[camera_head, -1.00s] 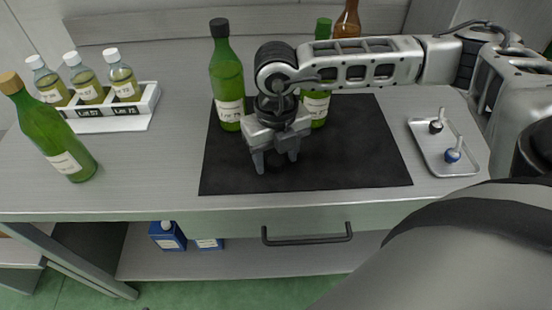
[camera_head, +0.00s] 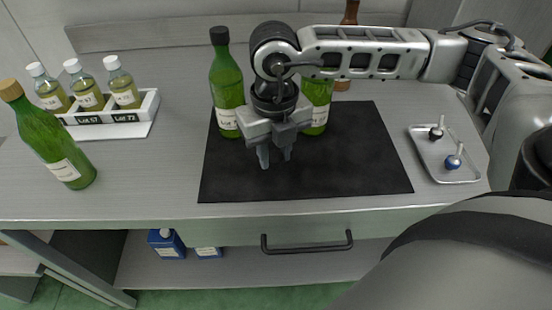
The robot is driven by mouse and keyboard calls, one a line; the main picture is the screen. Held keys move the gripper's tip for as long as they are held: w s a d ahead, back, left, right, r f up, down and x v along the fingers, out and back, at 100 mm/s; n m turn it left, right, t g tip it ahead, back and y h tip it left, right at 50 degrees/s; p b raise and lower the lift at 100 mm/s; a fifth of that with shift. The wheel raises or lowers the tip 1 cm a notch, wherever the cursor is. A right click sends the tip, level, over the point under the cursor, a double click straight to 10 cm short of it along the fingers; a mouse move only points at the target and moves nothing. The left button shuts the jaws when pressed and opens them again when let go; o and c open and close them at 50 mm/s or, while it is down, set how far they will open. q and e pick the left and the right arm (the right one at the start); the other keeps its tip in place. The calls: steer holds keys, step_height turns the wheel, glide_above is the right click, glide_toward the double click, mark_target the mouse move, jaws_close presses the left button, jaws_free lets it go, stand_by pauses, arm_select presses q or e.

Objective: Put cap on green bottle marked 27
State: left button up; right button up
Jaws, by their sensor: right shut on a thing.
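A green bottle (camera_head: 317,106) without readable number stands at the mat's back, right of my gripper; my arm hides its top. Another green bottle (camera_head: 226,84) with a black cap stands upright at the mat's back left. A third green bottle (camera_head: 50,143) with a tan top stands at the left of the counter. Its label is too small to read. My right gripper (camera_head: 276,159) points down over the mat, in front of the two bottles. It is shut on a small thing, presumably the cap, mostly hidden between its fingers. My left gripper is not in view.
A black mat (camera_head: 350,165) covers the middle counter, its front clear. A white rack (camera_head: 143,120) with small capped bottles is at the left. A metal tray (camera_head: 441,177) with two stoppers is at the right. A brown bottle (camera_head: 348,22) stands behind my arm.

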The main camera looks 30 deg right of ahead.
steer(key=s+a+r+b, duration=0.1)
steer(key=s+a+r, duration=0.7)
steer(key=a, duration=0.1)
steer(key=shift+s+a+r+b, duration=0.4)
steer(key=shift+w, duration=0.1)
steer(key=w+d+f+m, duration=0.2)
steer(key=w+m, duration=0.3)
steer(key=m, duration=1.2)
steer(key=w+d+f+m, duration=0.3)
steer(key=w+m, duration=0.3)
steer(key=m, duration=1.1)
steer(key=shift+d, duration=0.65)
steer(key=shift+a, duration=0.1)
